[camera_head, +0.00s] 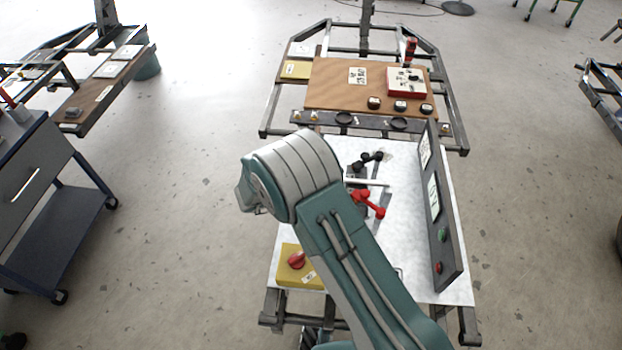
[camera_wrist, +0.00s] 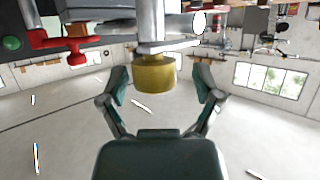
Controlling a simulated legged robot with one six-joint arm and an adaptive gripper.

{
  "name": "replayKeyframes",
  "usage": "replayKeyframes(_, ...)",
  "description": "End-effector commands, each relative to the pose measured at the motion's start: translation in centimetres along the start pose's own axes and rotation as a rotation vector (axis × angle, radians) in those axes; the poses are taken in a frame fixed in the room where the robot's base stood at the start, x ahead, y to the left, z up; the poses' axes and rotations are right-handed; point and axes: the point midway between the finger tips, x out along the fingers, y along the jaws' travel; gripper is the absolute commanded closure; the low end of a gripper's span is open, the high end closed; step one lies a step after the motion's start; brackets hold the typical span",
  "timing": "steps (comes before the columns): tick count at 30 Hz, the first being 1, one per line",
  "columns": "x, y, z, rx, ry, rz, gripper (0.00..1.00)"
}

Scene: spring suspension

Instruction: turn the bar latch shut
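A silver bar (camera_head: 367,183), which looks like the bar latch, lies on the white panel just behind a red handle (camera_head: 367,203), partly covered by my arm. In the wrist view, a metal bar (camera_wrist: 178,46) crosses the upper middle, with a brass-coloured cylinder (camera_wrist: 155,76) at its end. My gripper (camera_wrist: 162,86) is open, one finger on each side of the cylinder. I see gaps on both sides and cannot tell the depth between them. The red handle (camera_wrist: 77,50) is to the left in the wrist view. My arm hides my gripper in the head view.
A yellow box with a red knob (camera_head: 297,260) is at the panel's front left. An upright dark board (camera_head: 443,215) with green and red buttons edges the right side. A black fitting (camera_head: 358,169) stands behind the bar. The panel's right middle is clear.

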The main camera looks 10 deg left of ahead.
Motion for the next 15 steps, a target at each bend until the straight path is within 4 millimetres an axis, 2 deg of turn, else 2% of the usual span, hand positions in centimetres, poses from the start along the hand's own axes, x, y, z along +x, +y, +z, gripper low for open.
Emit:
replayKeyframes(9, -0.2, 0.2, -0.1, 0.001, 0.0, 0.002, 0.16)
replayKeyframes(11, -0.7, 0.1, -0.1, 0.001, -0.001, 0.001, 0.16)
replayKeyframes(15, -3.2, 0.0, 0.0, -0.001, 0.0, -0.001, 0.16)
